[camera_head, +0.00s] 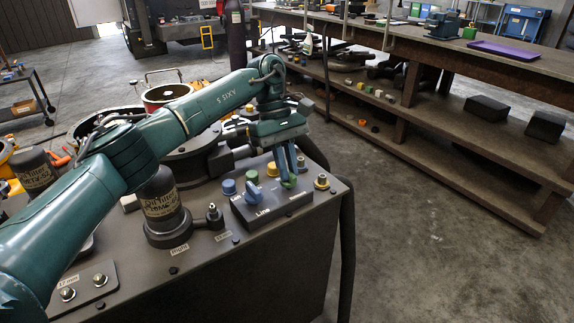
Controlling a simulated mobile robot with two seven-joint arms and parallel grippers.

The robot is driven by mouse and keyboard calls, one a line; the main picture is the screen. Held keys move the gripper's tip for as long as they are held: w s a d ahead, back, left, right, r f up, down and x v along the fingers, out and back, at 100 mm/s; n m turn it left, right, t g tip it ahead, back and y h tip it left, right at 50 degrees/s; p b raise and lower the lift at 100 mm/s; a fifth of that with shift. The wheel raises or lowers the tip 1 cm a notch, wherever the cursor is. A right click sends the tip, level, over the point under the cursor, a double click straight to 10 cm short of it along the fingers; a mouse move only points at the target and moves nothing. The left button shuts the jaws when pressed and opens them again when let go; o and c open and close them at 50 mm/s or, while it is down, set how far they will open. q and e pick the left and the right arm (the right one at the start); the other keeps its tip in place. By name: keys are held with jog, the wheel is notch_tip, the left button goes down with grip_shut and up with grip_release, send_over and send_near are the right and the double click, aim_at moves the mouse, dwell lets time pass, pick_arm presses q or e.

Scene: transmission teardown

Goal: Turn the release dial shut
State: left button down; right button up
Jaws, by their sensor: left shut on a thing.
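A dark control box (268,211) sits on the near bench top, with a blue dial (253,193) on its left, above the label "Line". A green dial (289,182) is on the right of the box, mostly hidden by my fingers. My left gripper (288,176) points down at this green dial and is shut on it. The label beside the green dial is too small to read, so I cannot tell its setting. My right gripper is not in view.
Blue (229,187), green (252,177) and yellow (272,168) buttons stand behind the box. A dark labelled cylinder (160,203) stands to the left. A brass-topped fitting (321,182) is to the right. A long workbench (420,46) runs behind; the floor between is clear.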

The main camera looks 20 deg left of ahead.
pick_arm(q)
jog(key=c, duration=1.5)
grip_release()
jog(key=shift+o, duration=0.2)
jog(key=p+v, duration=0.2)
jog(key=v, duration=1.1)
jog(key=shift+r, duration=0.15)
